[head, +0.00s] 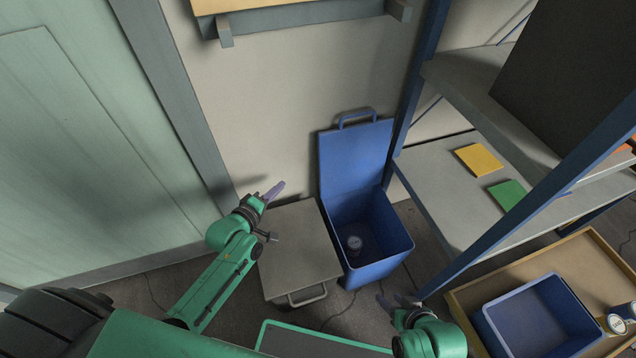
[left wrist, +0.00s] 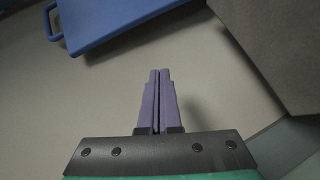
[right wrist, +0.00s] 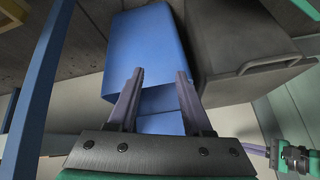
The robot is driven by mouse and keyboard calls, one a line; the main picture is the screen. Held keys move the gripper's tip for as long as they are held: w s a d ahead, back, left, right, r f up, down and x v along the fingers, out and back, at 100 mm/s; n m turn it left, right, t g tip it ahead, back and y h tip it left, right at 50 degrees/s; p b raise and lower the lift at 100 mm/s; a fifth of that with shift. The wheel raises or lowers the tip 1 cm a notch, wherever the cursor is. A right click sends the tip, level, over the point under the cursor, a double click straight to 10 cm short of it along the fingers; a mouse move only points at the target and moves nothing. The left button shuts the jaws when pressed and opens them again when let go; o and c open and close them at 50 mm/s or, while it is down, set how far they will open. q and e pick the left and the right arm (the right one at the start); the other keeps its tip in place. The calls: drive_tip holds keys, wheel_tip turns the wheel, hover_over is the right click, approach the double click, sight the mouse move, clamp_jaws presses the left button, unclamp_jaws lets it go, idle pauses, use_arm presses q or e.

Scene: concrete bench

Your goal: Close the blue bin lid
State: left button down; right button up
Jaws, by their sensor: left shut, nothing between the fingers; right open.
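The blue bin (head: 372,240) stands on the floor with its lid (head: 355,160) raised upright against the wall behind it. A handle (head: 356,115) is at the lid's top edge, and a can (head: 354,244) lies inside the bin. My left gripper (head: 273,192) is shut and empty, left of the raised lid and above the grey bin; the lid shows at the top left of the left wrist view (left wrist: 120,20). My right gripper (head: 398,300) is open and empty in front of the blue bin, which shows beyond its fingers in the right wrist view (right wrist: 148,45).
A grey bin with a closed lid (head: 298,245) stands directly left of the blue bin. A shelf (head: 440,185) with yellow and green items stands to the right. A wooden tray (head: 570,258) holding another blue container (head: 540,315) is at lower right.

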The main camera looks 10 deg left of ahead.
sight(311, 151)
use_arm(q)
drive_tip(key=w+d+r+n+t+h+b, duration=0.2)
drive_tip(key=d+r+b, duration=0.15)
drive_tip(key=r, duration=0.25)
drive_tip(key=b+x, duration=0.2)
drive_tip(key=x, duration=0.7)
drive_tip(key=shift+w+d+r, duration=0.1)
drive_tip(key=shift+w+d, duration=0.05)
drive_tip(key=shift+w, duration=0.05)
drive_tip(key=shift+w+d+r, duration=0.1)
drive_tip(key=shift+w, duration=0.15)
use_arm(e)
drive_tip(key=w+a+m+t+y, duration=0.1)
drive_tip(key=a+t+y, duration=0.2)
drive_tip(key=a, duration=0.3)
drive_tip(key=shift+w+a+r+t, duration=0.15)
drive_tip(key=shift+a+r+t, duration=0.15)
drive_tip(key=shift+t, duration=0.6)
use_arm(q)
drive_tip(key=shift+s, duration=0.1)
